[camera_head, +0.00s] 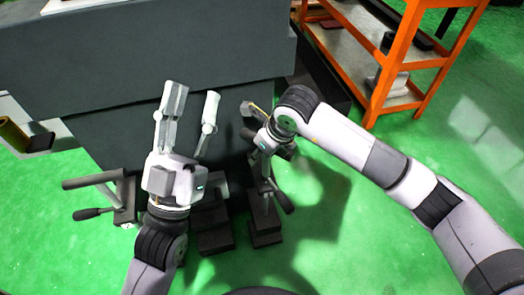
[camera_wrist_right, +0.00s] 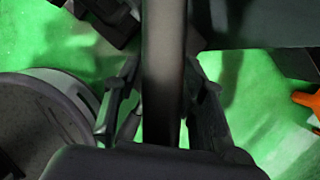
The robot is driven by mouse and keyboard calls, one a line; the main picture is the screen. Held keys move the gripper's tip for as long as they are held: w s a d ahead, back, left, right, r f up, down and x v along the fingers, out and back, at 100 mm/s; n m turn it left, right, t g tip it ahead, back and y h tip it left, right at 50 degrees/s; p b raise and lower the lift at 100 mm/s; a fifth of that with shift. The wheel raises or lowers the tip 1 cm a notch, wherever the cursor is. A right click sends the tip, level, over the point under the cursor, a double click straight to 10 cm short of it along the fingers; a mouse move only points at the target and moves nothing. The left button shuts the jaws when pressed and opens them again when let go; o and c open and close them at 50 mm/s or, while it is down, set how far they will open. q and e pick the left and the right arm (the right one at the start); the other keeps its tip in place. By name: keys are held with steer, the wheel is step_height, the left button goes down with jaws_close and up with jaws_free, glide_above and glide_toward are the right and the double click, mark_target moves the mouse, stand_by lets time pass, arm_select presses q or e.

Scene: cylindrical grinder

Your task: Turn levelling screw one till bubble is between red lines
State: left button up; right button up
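The levelling screw and bubble with red lines cannot be made out for certain. Dark bar-and-handle assemblies stand at the machine's foot, one at left (camera_head: 92,181) and one at the centre (camera_head: 262,205). My left gripper (camera_head: 190,92) is open and empty, its two fingers spread in front of the machine's dark side. My right gripper (camera_head: 262,118) is at the top of the centre assembly, partly hidden by its own wrist. In the right wrist view its fingers (camera_wrist_right: 162,95) stand apart on either side of a dark upright bar (camera_wrist_right: 165,60), with a green gap at left.
The dark grey grinder body (camera_head: 150,50) fills the upper left. An orange-framed shelf (camera_head: 380,95) stands at upper right. A yellow cylinder (camera_head: 13,133) lies at far left. The green floor (camera_head: 350,235) is open at lower right.

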steer(key=v, duration=1.2)
steer(key=shift+s, duration=0.1)
